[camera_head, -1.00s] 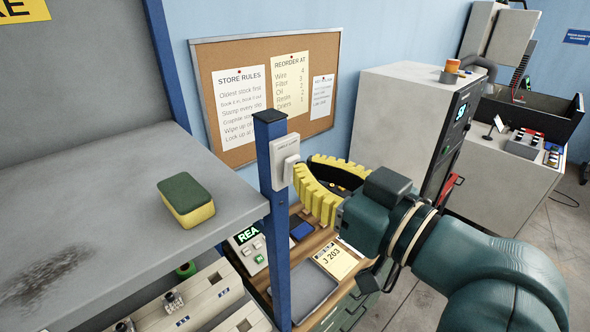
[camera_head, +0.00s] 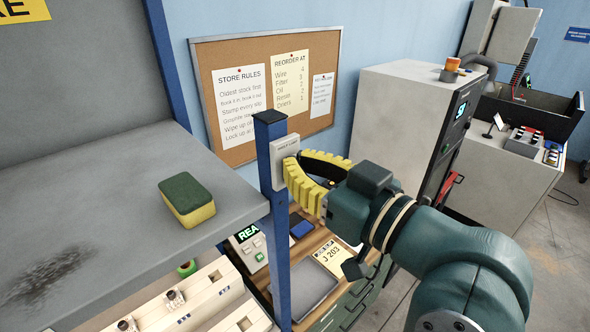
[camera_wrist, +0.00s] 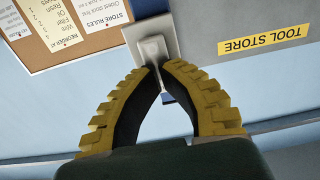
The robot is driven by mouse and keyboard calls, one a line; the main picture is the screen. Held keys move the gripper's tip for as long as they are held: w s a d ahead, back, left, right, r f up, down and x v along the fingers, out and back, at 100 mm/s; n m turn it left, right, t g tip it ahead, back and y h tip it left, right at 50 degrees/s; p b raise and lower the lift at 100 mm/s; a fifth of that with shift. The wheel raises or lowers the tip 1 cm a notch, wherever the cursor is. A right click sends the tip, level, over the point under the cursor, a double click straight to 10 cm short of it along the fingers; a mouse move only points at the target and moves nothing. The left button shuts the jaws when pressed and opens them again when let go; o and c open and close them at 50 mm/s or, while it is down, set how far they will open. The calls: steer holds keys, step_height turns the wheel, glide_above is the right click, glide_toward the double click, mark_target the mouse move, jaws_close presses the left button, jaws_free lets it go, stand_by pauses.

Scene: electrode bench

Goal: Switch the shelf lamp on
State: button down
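A pale switch box (camera_head: 282,149) with a raised rocker is mounted on the blue shelf post (camera_head: 272,180). In the wrist view the switch (camera_wrist: 151,45) is straight ahead, just beyond my fingertips. My gripper (camera_head: 293,161) has two yellow ribbed fingers that bow outward and come together at the tips; it looks shut and empty. In the wrist view the gripper tips (camera_wrist: 159,67) are at the rocker's lower end. They cover part of the rocker, and I cannot tell whether they touch it. The lamp itself is not identifiable.
A grey shelf (camera_head: 90,215) with a green and yellow sponge (camera_head: 187,200) is left of the post. A corkboard (camera_head: 240,60) hangs behind. Below are a grey tray (camera_head: 302,289) and a job slip (camera_head: 330,258). A grey cabinet (camera_head: 400,105) stands to the right.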

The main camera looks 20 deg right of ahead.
steer(key=b+v, duration=0.2)
steer(key=v, duration=0.6)
steer(key=shift+b, duration=0.35)
